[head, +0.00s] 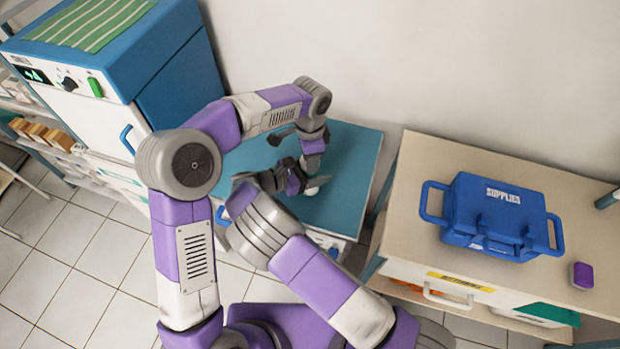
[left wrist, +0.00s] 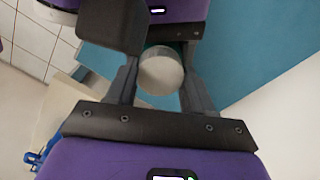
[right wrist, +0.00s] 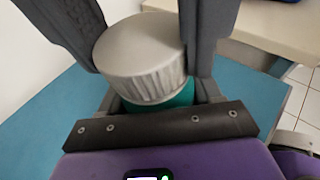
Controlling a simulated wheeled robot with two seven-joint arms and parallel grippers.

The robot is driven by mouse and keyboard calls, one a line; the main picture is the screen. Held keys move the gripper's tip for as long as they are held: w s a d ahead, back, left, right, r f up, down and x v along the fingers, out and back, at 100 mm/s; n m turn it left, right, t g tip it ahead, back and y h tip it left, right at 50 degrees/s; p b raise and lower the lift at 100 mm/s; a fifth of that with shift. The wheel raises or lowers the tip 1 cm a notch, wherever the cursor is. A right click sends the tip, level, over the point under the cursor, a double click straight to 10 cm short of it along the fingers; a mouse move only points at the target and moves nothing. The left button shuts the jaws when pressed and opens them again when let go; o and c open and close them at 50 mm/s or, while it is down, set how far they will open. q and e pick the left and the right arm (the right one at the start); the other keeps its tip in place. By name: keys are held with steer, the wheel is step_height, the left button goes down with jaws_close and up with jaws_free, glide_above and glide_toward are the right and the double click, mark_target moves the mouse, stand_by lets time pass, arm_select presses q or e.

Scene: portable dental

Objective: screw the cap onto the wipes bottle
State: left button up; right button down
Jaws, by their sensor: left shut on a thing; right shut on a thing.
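The wipes bottle is teal; a strip of it (right wrist: 158,104) shows under the cap in the right wrist view. The round silver-grey cap (right wrist: 140,55) with a ribbed side sits on top of it; how tightly is not visible. The cap's top also shows in the left wrist view (left wrist: 161,70). My left gripper (head: 312,164) comes down from above and is shut on the cap, with dark fingers on both sides. My right gripper (head: 314,180) reaches in from the side and is shut on the bottle below the cap. Most of the bottle is hidden.
Both grippers are over a teal-topped table (head: 345,160) against the wall. A blue supplies case (head: 490,215) and a small purple item (head: 582,275) are on the beige counter (head: 430,150) at right. A blue-and-white cabinet (head: 170,70) stands at left.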

arm_select(q)
steer(key=o, duration=1.2)
steer(key=shift+c, duration=0.2)
steer(key=shift+r, duration=2.25)
steer(key=shift+c, duration=0.3)
steer(key=r+n, duration=0.1)
steer(key=n, duration=0.2)
steer(key=shift+d+r, duration=0.1)
steer(key=shift+r, duration=0.1)
step_height(320, 180, up, 2)
steer(key=n, duration=0.4)
